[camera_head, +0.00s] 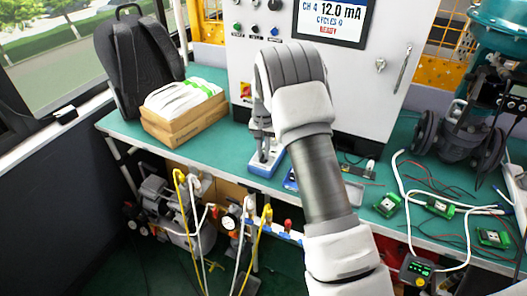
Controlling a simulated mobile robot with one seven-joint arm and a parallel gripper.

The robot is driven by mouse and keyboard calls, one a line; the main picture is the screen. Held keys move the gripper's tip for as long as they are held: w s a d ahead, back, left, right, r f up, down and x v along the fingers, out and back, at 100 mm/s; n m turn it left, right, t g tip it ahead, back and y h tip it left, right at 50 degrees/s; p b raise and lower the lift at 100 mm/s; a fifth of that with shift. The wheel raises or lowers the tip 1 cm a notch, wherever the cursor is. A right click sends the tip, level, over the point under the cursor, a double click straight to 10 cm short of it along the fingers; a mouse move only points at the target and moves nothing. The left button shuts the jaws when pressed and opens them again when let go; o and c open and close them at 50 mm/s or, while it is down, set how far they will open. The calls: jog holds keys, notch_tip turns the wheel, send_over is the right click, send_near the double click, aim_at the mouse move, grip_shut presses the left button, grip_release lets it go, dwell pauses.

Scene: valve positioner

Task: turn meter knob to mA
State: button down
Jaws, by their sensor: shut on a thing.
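A blue-edged device, seemingly the meter (258,171), lies on the green bench in front of the white cabinet. My gripper (265,153) comes down on it from above, fingers pointing down, and is shut on what appears to be its knob. The fingers and wrist hide the knob, so its pointer and the mA mark cannot be read. The cabinet screen (333,14) shows "CH 4 12.0 mA", "CYCLES 0" and "READY" in red.
At right are several green modules (438,207), loose cables and a teal valve assembly (497,40).

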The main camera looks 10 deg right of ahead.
aim_at(263, 155)
jog(key=shift+m, duration=0.8)
jog(key=c, duration=0.9)
grip_release()
notch_tip(263, 155, up, 18)
jog(key=p, duration=0.1)
jog(key=shift+f, duration=0.25)
